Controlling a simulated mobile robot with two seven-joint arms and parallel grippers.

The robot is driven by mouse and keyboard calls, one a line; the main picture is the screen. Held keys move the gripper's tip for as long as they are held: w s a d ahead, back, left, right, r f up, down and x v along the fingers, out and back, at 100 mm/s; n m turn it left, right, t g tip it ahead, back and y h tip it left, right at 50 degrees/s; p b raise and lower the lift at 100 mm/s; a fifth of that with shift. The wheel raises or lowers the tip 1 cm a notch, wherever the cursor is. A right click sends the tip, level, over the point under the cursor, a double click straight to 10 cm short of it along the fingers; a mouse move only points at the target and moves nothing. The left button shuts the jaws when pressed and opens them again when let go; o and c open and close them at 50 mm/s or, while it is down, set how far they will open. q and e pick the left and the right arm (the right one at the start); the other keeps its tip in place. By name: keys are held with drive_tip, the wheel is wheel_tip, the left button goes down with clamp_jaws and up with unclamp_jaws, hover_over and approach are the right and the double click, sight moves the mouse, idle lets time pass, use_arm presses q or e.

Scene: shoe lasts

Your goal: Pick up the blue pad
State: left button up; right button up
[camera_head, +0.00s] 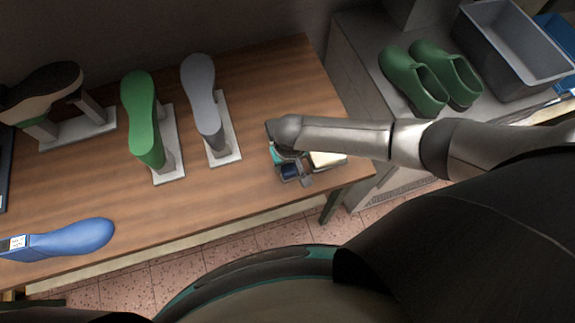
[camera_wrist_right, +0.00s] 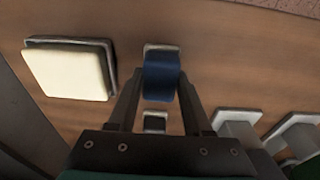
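The blue pad (camera_head: 290,171) is near the right end of the wooden table, partly hidden by my right gripper. In the right wrist view the blue pad (camera_wrist_right: 161,78) lies between the two fingertips of my right gripper (camera_wrist_right: 161,88). Its sides are very close to both fingers. I cannot tell whether the fingers press on it. A pale edge shows just beyond it. In the head view my right gripper (camera_head: 289,166) points down at the table from my right arm. My left gripper is not in view.
A cream pad (camera_wrist_right: 68,70) in a dark-edged holder sits beside my gripper. Grey (camera_head: 200,85), green (camera_head: 143,120) and blue (camera_head: 80,241) shoe lasts are on the wooden table (camera_head: 265,75). Green clogs (camera_head: 412,80) and a grey bin (camera_head: 497,45) stand on the right counter.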

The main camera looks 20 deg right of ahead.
clamp_jaws()
idle(0.3)
wheel_tip(320, 180, up, 20)
drive_tip(key=p, duration=0.3)
idle(0.3)
